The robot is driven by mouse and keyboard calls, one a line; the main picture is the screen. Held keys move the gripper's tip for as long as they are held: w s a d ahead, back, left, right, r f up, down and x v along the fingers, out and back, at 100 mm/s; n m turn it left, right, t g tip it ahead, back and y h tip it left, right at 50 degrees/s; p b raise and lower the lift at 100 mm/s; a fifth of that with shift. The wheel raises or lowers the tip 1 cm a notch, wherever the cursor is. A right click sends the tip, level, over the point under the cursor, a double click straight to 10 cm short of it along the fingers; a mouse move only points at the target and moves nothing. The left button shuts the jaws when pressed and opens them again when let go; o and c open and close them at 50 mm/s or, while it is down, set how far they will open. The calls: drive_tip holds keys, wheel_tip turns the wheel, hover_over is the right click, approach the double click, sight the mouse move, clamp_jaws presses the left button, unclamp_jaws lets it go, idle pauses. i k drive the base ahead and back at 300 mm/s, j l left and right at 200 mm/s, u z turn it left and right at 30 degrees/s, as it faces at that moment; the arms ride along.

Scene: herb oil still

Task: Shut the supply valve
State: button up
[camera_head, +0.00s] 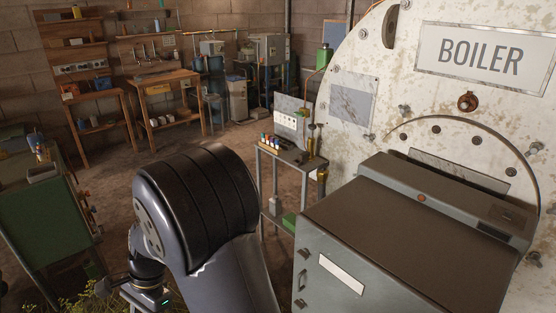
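No part in the body camera view is marked as the supply valve, and I cannot tell for sure which one it is. A small reddish-brown round fitting (467,102) sits on the boiler (393,72) front, below the BOILER plate. A brass upright fitting (311,143) stands at the right end of a small grey stand (284,155), left of the boiler. My arm's large dark joint fills the lower middle. What seems to be the wrist end of my gripper (148,293) shows low at the left, apart from both fittings. Its fingers cannot be made out.
A grey cabinet (345,222) with a brown top stands before the boiler at the lower right. A green-sided bench (45,225) is at the left. Wooden tables (172,78), shelves and machines line the back wall. Bare floor (120,180) lies between.

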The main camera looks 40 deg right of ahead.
sight(322, 167)
drive_tip(key=i+z, duration=0.35)
drive_tip(key=i, duration=0.2)
drive_tip(key=i+j+z, duration=0.25)
drive_tip(key=i+z, duration=0.15)
drive_tip(key=i+j+z, duration=0.35)
drive_tip(key=i, duration=0.2)
drive_tip(key=i+l+z, duration=0.15)
drive_tip(key=i+z, duration=0.15)
drive_tip(key=z, duration=0.2)
drive_tip(key=i+z, duration=0.25)
drive_tip(key=z, duration=0.2)
drive_tip(key=i+j+z, duration=0.1)
drive_tip(key=i+z, duration=0.2)
drive_tip(key=z, duration=0.2)
drive_tip(key=i+j+z, duration=0.2)
drive_tip(key=z, duration=0.25)
drive_tip(key=i+j+z, duration=0.1)
drive_tip(key=i+z, duration=0.25)
drive_tip(key=i+j+z, duration=0.3)
drive_tip(key=l, duration=0.1)
